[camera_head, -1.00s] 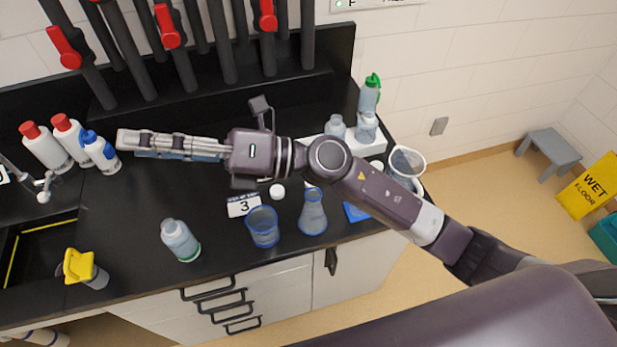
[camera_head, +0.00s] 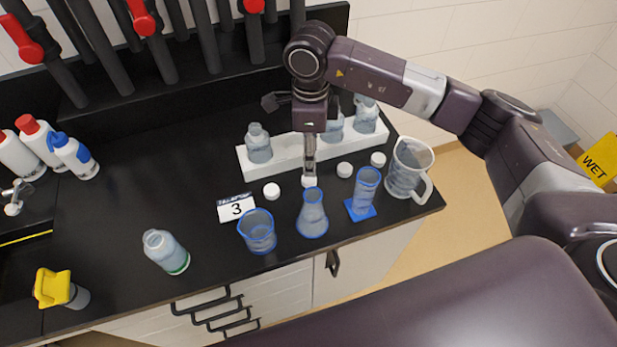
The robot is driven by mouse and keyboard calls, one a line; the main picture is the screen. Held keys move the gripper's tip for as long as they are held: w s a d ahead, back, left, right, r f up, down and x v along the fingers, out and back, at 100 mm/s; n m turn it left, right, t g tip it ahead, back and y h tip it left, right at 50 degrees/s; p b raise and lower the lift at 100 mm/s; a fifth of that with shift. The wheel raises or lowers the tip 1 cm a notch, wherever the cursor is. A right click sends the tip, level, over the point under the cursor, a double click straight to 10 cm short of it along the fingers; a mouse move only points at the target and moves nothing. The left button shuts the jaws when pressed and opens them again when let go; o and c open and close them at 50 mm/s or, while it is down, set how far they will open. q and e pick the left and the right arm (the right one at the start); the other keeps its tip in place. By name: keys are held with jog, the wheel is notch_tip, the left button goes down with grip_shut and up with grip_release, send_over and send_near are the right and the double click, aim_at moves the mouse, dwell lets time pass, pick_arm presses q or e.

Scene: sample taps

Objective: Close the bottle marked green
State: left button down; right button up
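A clear open bottle with a green band round its base (camera_head: 166,252) stands at the front left of the black counter. Its mouth has no cap on it. Several white caps lie in a row in front of a white rack: one at the left (camera_head: 271,190), one under my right gripper (camera_head: 309,181), and two farther right (camera_head: 345,170) (camera_head: 378,159). My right gripper (camera_head: 309,172) points down with its fingertips at the second cap. Its fingers show edge-on, so I cannot tell whether they hold it. My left gripper is not in view.
The white rack (camera_head: 283,160) holds several clear bottles. In front stand a beaker (camera_head: 259,232), a flask (camera_head: 312,218), a cylinder (camera_head: 365,190), a jug (camera_head: 405,170) and a "3" card (camera_head: 237,208). A yellow-topped item (camera_head: 55,288) stands left. The counter's middle left is clear.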

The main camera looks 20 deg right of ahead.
aim_at(311, 179)
jog(key=shift+f, duration=0.1)
jog(key=shift+s+a+f+p, duration=0.1)
jog(key=shift+f+p, duration=0.2)
jog(key=shift+f, duration=0.95)
jog(key=shift+f+p, duration=0.15)
jog(key=shift+p, duration=0.35)
notch_tip(311, 179, down, 4)
jog(key=p, duration=0.2)
jog(key=shift+f+p, duration=0.1)
jog(key=shift+p, duration=0.2)
jog(key=shift+f, duration=0.3)
jog(key=shift+c, duration=0.2)
